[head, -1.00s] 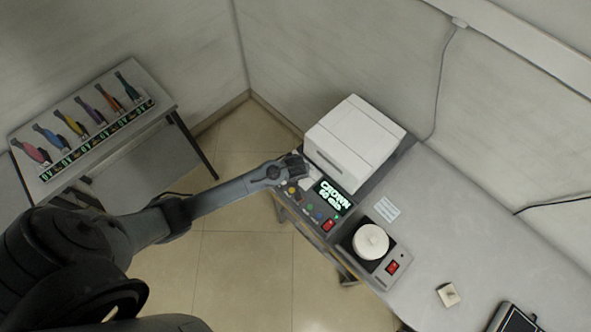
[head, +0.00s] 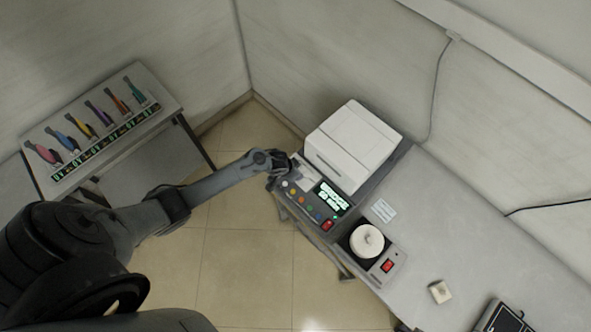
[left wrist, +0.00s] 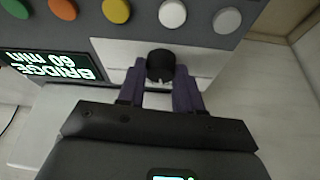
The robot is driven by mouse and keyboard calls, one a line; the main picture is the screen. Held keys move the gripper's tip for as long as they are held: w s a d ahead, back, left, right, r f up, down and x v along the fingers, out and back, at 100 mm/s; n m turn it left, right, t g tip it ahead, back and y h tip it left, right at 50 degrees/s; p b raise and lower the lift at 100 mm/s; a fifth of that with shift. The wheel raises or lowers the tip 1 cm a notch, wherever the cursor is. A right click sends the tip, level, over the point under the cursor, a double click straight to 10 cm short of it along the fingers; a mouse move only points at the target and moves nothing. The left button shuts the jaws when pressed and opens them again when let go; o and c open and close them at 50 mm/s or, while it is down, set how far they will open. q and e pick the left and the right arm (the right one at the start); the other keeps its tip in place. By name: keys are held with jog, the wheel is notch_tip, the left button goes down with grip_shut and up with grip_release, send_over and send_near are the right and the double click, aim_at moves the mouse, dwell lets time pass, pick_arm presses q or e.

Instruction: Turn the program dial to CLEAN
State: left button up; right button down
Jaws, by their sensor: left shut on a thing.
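The program dial (left wrist: 160,64) is a black round knob on a light plate of the furnace's front panel. My left gripper (left wrist: 161,84) is shut on the dial, one finger on each side. In the head view the left gripper (head: 279,162) is at the panel's upper left end and hides the dial. The display (left wrist: 50,67) beside it reads BRIDGE 60 min, upside down in the left wrist view. It also shows in the head view as a lit green screen (head: 331,198). My right gripper is not in view.
The white furnace box (head: 352,143) stands behind the panel. A row of coloured round buttons (left wrist: 117,10) runs alongside the dial. A round white pot (head: 367,240) sits on a unit with a red switch (head: 388,266). A side table (head: 150,92) holds several coloured tools.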

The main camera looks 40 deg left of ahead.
pick_arm(q)
jog(key=m+h, duration=0.1)
jog(key=m, duration=0.2)
jog(key=shift+w+a+m+g, duration=0.1)
jog(key=shift+a+m+g, duration=0.05)
jog(key=shift+m+g, duration=0.25)
jog(key=m+h+b, duration=0.1)
jog(key=m+b, duration=0.1)
jog(key=shift+f+m+g, duration=0.15)
jog(key=shift+m+g, duration=0.15)
jog(key=shift+m, duration=0.1)
jog(key=m+b, duration=0.1)
jog(key=m, duration=0.1)
jog(key=m+g+h+b, duration=0.1)
jog(key=m+b, duration=0.1)
jog(key=shift+w+a+f+b, duration=0.1)
jog(key=shift+w+a+b, duration=0.05)
jog(key=shift+b, duration=0.15)
jog(key=shift+m+g+h+b, duration=0.3)
jog(key=shift+m+g+b, duration=0.4)
jog(key=shift+m+b, duration=0.85)
jog(key=shift+r, duration=0.2)
jog(key=o, duration=1)
